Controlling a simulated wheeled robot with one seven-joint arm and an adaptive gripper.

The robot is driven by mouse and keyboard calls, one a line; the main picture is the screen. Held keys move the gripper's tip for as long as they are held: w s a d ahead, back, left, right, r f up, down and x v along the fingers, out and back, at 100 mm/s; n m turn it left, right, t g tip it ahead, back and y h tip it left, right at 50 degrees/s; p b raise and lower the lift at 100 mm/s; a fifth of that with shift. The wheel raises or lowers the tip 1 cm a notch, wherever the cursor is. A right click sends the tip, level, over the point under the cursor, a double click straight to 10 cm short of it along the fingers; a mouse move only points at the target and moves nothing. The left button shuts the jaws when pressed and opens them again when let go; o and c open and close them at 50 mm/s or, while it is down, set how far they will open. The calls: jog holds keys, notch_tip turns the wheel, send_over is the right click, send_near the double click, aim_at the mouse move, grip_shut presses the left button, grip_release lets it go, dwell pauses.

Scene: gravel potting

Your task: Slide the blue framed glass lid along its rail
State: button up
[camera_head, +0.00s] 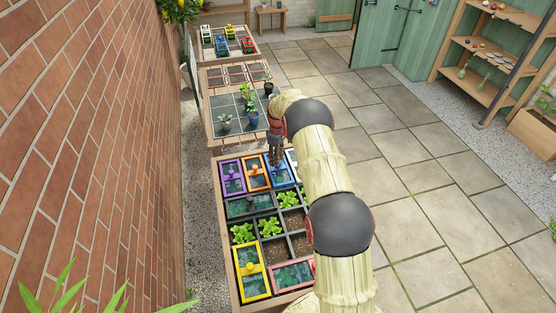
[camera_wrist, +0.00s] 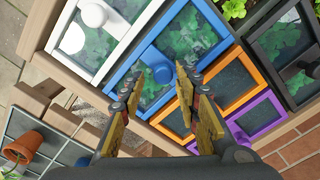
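The blue framed glass lid (camera_head: 280,177) lies at the far end of the near planter bed, between the orange and white lids. In the wrist view it fills the middle, with its round blue knob (camera_wrist: 160,73) above my gripper. Green leaves show through its glass. My gripper (camera_wrist: 155,86) is open, with its two yellowish fingers apart. The knob appears between and beyond the fingertips in that view, and I cannot tell whether they touch it. In the head view my gripper (camera_head: 275,160) hangs over the blue lid and hides part of it. The rail is not clearly visible.
Beside the blue lid are a white lid (camera_wrist: 90,45) and an orange lid (camera_wrist: 240,87), then a purple one (camera_wrist: 258,117). Yellow (camera_head: 250,270) and red (camera_head: 292,275) lids lie at the near end. A table with potted plants (camera_head: 236,106) stands beyond. A brick wall (camera_head: 80,130) runs along the left.

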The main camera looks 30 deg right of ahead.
jog(key=shift+o, duration=0.3)
notch_tip(320, 180, up, 12)
dwell(0.5)
jog(key=shift+f, duration=0.1)
dwell(0.4)
jog(key=s+a+f+m+g, duration=0.1)
jog(key=s+a+f+m, duration=0.1)
jog(key=s+f+m, duration=0.3)
jog(key=s+a+r+t, duration=0.2)
jog(key=s+a+r, duration=0.6)
jog(key=s, duration=0.4)
jog(key=s+a+r+t+b, duration=0.1)
jog(key=s+a+r+t, duration=0.1)
jog(key=s+a+r, duration=0.6)
jog(key=s+a+r+t+b, duration=0.1)
jog(key=s+a+r, duration=0.7)
jog(key=s, duration=0.9)
notch_tip(320, 180, up, 4)
jog(key=shift+f+m+t, duration=0.1)
jog(key=shift+m+t, duration=0.3)
jog(key=shift+t, duration=0.4)
